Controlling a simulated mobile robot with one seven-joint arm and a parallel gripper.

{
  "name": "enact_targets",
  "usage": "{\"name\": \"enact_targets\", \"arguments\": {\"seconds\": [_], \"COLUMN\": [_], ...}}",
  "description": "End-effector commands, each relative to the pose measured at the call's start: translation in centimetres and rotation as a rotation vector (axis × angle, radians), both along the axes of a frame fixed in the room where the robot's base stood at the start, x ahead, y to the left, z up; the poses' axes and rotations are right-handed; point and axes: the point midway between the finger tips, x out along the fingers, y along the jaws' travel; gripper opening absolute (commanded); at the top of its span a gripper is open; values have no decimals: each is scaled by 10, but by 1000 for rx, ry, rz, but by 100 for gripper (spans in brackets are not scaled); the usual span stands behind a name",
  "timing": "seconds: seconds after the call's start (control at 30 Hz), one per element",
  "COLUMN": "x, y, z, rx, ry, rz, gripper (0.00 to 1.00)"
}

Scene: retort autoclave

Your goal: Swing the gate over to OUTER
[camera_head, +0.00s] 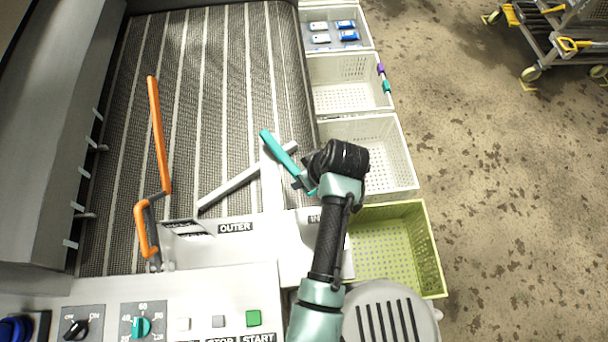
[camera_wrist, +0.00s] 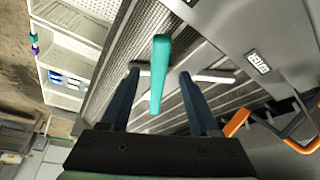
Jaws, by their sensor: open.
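The gate shows as a pale bar (camera_head: 235,186) lying diagonally over the ribbed belt, with a teal handle (camera_head: 277,147) at its right end. The OUTER label (camera_head: 235,227) is on the panel's front edge, left of the handle. A second label starting with "IN" (camera_head: 314,218) is partly hidden by my arm. My gripper (camera_head: 303,178) is at the handle's near end. In the wrist view the teal handle (camera_wrist: 160,75) stands between my two spread fingers (camera_wrist: 160,88), with gaps visible on both sides. I cannot tell how deep it sits between them.
An orange cranked lever (camera_head: 158,135) stands at the left of the belt. A control panel (camera_head: 200,295) with knobs and buttons is in front. White baskets (camera_head: 350,82) and a green basket (camera_head: 432,255) line the right side. A cart (camera_head: 570,42) stands far right on open floor.

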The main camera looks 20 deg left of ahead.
Motion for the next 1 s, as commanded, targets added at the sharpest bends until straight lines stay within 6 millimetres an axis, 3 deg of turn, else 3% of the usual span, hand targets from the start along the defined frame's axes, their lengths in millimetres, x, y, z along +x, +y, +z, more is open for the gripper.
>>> {"name": "enact_targets", "arguments": {"seconds": [0.3,0.67,1.0], "x": [8,9,9], "y": [10,11,11], "z": [-31,-33,-33], "rx": [-1,0,0], "ry": [-1,-2,-2], "rz": [0,-1,-1], "gripper": [62,61,0]}}
